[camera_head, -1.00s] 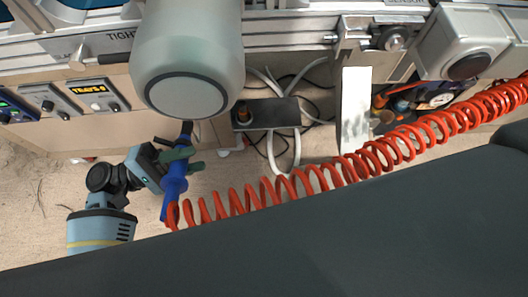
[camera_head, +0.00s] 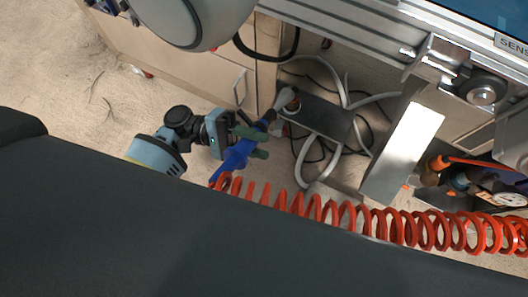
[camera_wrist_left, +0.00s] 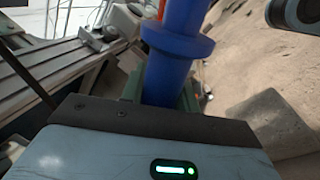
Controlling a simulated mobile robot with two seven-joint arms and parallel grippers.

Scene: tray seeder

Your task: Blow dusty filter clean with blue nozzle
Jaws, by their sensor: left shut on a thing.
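The blue nozzle (camera_head: 234,158) is held in my left gripper (camera_head: 250,142), whose green fingers are shut around it. Its dark tip points up and right, close in the picture to the dark box (camera_head: 322,117); I cannot tell whether they touch. A red coiled hose (camera_head: 320,208) runs right from the nozzle's lower end. In the left wrist view, the blue nozzle (camera_wrist_left: 172,50) rises from between the fingers. I cannot make out a dusty filter in either view. My right gripper is not in view.
A large grey cylinder (camera_head: 185,18) hangs at the top left. White and black cables lie around the dark box. Bare sandy floor (camera_head: 60,75) lies at the left.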

